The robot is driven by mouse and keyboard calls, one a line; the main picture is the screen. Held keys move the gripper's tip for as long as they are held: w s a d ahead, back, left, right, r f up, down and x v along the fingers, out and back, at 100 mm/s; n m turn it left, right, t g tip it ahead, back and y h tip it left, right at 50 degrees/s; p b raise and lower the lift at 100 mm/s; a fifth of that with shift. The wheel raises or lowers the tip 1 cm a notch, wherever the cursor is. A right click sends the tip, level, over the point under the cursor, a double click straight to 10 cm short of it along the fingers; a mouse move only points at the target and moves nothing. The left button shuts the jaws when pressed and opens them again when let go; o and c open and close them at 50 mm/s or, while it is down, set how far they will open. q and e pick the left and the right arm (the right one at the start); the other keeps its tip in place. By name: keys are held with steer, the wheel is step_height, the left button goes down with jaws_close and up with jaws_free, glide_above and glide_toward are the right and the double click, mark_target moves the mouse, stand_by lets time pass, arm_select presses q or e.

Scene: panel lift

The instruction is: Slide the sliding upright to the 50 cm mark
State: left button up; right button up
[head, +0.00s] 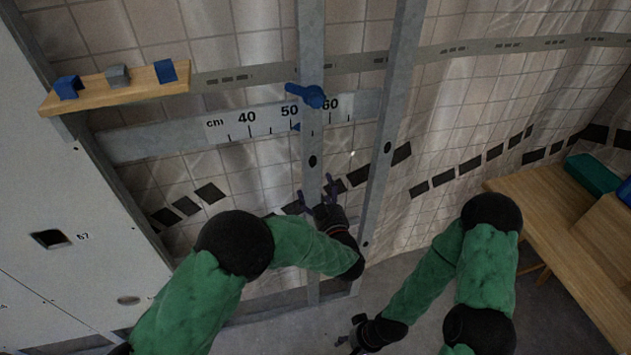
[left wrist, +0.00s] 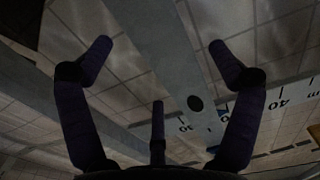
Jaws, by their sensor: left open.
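My left gripper (head: 318,192) is open at the upright, below the scale. In the left wrist view, its dark fingers (left wrist: 158,62) stand apart with the upright (left wrist: 172,58) running between them; contact cannot be told. My right gripper (head: 350,332) is low near the floor, away from the upright.
A second grey upright (head: 391,120) stands close to the right. A wooden shelf (head: 130,88) with blue and grey blocks is at upper left, above a white panel (head: 70,210). A wooden table (head: 560,215) stands at the right. A tiled wall is behind.

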arm_select(q)
steer(key=v, duration=0.6)
steer(key=shift+s, duration=0.25)
steer(key=s+a+f+m+g+h, duration=0.1)
steer(key=a+f+g+h, duration=0.15)
steer(key=f, duration=0.55)
steer(key=s+a+f+g+h+p, duration=0.1)
steer(key=s+a+f+g, duration=0.15)
steer(key=f, duration=0.45)
steer(key=s+a+f+m+g+h, duration=0.15)
steer(key=a+f+g, duration=0.25)
steer(key=f, duration=0.4)
steer(key=s+a+f+n+g+h, duration=0.1)
steer(key=s+f+g+h, duration=0.1)
steer(key=s, duration=0.8)
steer(key=s+a+f+g+h, duration=0.2)
steer(key=s+f+g, duration=0.3)
steer(key=s, duration=0.5)
steer(key=shift+f+n+g+p, duration=0.2)
steer(key=shift+n+g+p, duration=0.15)
steer(key=shift+g+p, duration=0.15)
